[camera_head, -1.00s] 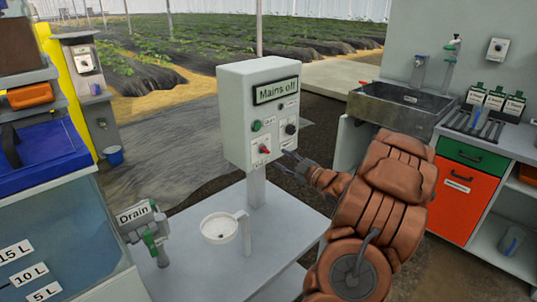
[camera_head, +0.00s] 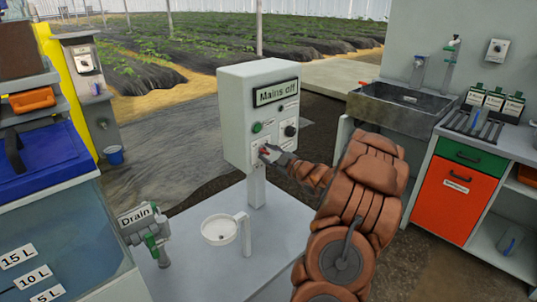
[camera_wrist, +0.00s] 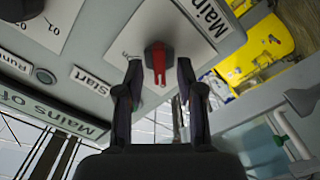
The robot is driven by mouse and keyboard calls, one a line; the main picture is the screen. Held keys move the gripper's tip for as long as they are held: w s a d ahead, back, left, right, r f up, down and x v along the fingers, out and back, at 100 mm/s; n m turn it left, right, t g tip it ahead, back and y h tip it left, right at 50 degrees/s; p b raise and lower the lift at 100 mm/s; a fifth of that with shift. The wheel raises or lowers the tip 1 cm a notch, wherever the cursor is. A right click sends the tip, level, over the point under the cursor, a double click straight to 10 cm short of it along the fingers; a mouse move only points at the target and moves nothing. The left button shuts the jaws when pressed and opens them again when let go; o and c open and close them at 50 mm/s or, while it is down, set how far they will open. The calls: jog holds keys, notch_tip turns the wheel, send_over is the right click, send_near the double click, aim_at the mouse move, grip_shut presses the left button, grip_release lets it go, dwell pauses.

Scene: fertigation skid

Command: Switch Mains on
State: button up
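The control box (camera_head: 235,120) stands on a post, and its display (camera_head: 276,92) reads "Mains off". A red switch handle on a black base sits low on its front, on a plate lettered "Mains"; it shows in the wrist view (camera_wrist: 158,62). My gripper (camera_head: 268,154) is at this switch in the head view and partly hides it. In the wrist view my gripper (camera_wrist: 158,80) is open, one dark finger on each side of the red handle, with gaps between fingers and handle.
On the same front are a green start button (camera_head: 257,127) and a black knob (camera_head: 290,131). The drain valve (camera_head: 150,232) is at left, a sink (camera_head: 405,107) at right.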

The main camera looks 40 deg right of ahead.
grip_shut()
jog(key=shift+m+p, duration=0.3)
jog(key=shift+p, duration=0.05)
jog(key=m+p, duration=0.3)
jog(key=shift+r+m, duration=0.3)
jog(key=m+p, duration=0.4)
jog(key=shift+d+m+p, duration=0.15)
jog(key=shift+m+p, duration=0.15)
jog(key=shift+p, duration=0.05)
jog(key=m+p, duration=0.3)
jog(key=m, duration=0.1)
jog(key=shift+d+p, duration=0.15)
jog(key=shift+p, duration=0.25)
jog(key=shift+d+f+m+p, duration=0.1)
jog(key=shift+m+p, duration=0.6)
jog(key=shift+m, duration=0.55)
jog(key=shift+d+f+m+p, duration=0.1)
jog(key=shift+m+p, duration=0.6)
jog(key=shift+m, duration=0.55)
